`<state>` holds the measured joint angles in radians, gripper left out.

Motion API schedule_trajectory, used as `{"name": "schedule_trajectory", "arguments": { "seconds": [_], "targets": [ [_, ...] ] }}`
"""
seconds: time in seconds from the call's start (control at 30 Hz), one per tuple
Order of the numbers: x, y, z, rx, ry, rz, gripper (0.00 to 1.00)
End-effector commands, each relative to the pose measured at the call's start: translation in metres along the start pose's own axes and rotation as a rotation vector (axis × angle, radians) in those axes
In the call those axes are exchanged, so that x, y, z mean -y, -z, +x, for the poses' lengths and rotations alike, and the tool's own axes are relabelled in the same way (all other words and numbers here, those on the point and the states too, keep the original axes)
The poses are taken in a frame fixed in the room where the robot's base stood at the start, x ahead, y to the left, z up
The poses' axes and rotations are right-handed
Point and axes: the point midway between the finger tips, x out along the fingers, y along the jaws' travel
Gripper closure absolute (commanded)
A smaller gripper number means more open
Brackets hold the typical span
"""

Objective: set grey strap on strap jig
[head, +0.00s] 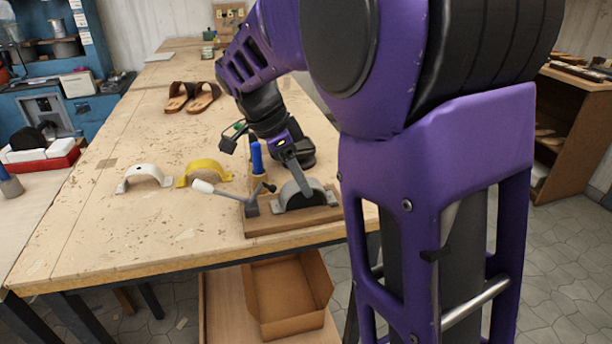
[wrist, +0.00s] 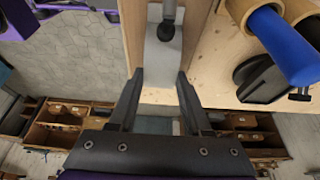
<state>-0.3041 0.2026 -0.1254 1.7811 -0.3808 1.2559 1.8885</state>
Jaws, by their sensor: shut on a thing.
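The grey strap (head: 318,187) is an arch over the dark, half-round form of the strap jig, whose wooden base (head: 258,228) lies near the bench's front right edge. My gripper (head: 297,178) reaches down to the top of the arch and is shut on the strap. In the wrist view, the strap (wrist: 160,62) runs between the fingertips of my gripper (wrist: 161,78). Whether the strap is fully seated on the form cannot be told. The jig's clamp (head: 251,207) has a white handle pointing left; its black tip (wrist: 168,14) shows above the strap in the wrist view.
A blue-handled tool (head: 257,157) stands upright behind the jig, close to my wrist. A white strap (head: 145,175) and a yellow strap (head: 205,168) stand to the left. Sandals (head: 192,96) lie farther back. An open cardboard box (head: 285,299) is below the bench edge.

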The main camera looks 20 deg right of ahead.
Motion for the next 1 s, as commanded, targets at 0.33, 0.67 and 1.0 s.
{"name": "schedule_trajectory", "arguments": {
  "seconds": [0.33,0.67,1.0],
  "targets": [
    [0.0,-0.002,0.003,0.0,0.0,-0.001,1.0],
    [0.0,-0.002,0.002,0.0,0.0,0.0,0.21],
    [0.001,0.0,-0.012,0.0,0.003,0.0,0.21]
  ]
}}
